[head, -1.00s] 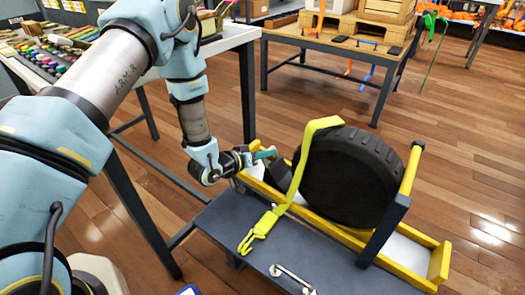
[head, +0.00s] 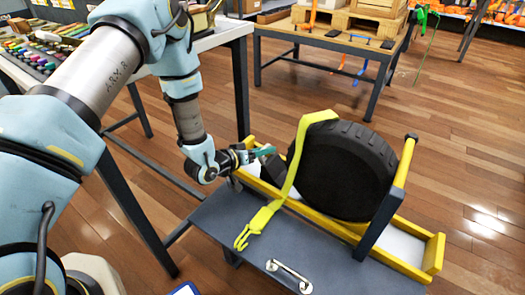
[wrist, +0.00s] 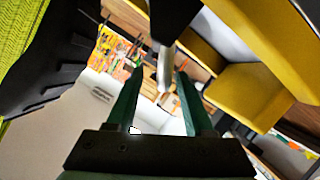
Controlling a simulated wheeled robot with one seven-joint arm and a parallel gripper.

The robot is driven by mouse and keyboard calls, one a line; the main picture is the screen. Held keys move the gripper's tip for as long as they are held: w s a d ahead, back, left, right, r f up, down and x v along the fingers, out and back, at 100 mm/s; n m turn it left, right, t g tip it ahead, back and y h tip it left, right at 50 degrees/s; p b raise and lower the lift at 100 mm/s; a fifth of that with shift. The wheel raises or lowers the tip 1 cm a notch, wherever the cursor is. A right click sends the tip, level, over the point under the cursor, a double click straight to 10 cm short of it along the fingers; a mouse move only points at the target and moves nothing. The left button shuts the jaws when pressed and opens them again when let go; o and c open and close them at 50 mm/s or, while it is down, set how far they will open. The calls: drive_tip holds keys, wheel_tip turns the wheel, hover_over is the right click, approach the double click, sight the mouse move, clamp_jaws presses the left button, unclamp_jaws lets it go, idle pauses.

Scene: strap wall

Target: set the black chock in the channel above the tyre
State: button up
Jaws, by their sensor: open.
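The black tyre (head: 345,172) stands upright in the yellow channel (head: 310,212), with a yellow strap (head: 288,185) draped over it. A dark block (head: 271,168), which looks like the black chock, sits at the left end of the channel, between my gripper (head: 266,152) and the tyre. I cannot tell whether it touches the tyre. My gripper is open, its green fingers close above the block. In the wrist view my gripper (wrist: 158,80) has a visible gap between its fingers and nothing clearly held. The tyre tread (wrist: 50,60) is left and the yellow channel (wrist: 250,97) right.
A grey bench top (head: 235,225) with a metal handle (head: 289,275) lies in front of the channel. A dark post (head: 382,225) with a yellow bar stands at the tyre's right. A white-topped table (head: 215,30) is behind my arm. A wooden table (head: 330,40) stands farther back.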

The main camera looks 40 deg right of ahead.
drive_tip(key=v, duration=1)
drive_tip(key=shift+a, duration=0.35)
drive_tip(key=shift+s+r, duration=0.1)
drive_tip(key=shift+s, duration=0.05)
